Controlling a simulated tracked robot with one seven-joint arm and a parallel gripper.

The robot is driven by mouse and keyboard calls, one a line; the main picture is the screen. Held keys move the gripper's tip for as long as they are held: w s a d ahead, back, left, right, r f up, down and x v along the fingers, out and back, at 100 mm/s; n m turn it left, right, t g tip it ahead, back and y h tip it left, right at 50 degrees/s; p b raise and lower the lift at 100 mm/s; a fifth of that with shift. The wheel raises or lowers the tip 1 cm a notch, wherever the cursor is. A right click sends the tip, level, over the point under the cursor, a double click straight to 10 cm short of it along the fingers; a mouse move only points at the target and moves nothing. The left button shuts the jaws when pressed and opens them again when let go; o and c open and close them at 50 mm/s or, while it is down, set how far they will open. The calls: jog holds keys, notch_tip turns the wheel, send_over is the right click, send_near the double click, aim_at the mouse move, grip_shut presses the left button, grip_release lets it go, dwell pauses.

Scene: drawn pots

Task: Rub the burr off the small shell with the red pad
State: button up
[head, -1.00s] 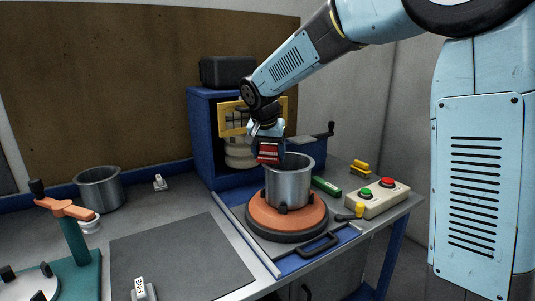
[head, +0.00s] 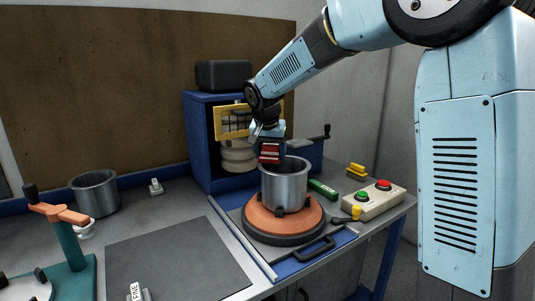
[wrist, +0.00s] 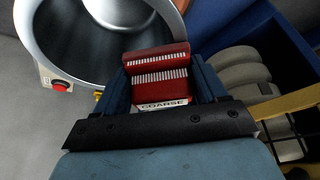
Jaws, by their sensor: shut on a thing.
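My gripper (head: 268,140) is shut on the red pad (head: 269,154), which bears a white label reading COARSE in the wrist view (wrist: 158,72). A grey metal shell (head: 284,187) stands upright and open-topped in clamps on the orange turntable (head: 258,220). The pad is at the shell's rim, on its back left side in the head view. In the wrist view the shell's rim (wrist: 62,78) passes behind the pad; I cannot tell whether they touch. No burr can be made out. Another grey shell (head: 95,194) stands at the left on the bench.
A blue cabinet (head: 197,140) with a yellow grille (head: 232,122) and stacked pale discs (head: 238,158) stands close behind my gripper. A button box (head: 374,201) and green bar (head: 322,190) lie right of the turntable.

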aim_at(299, 158)
jog(key=shift+w+d, duration=0.45)
jog(key=shift+w, duration=0.05)
jog(key=shift+w+d, duration=0.3)
jog(key=shift+d, duration=0.35)
jog(key=shift+w+d, duration=0.25)
jog(key=shift+d, duration=1.6)
jog(key=d, duration=0.1)
jog(key=s+d, duration=0.1)
jog(key=d, duration=0.1)
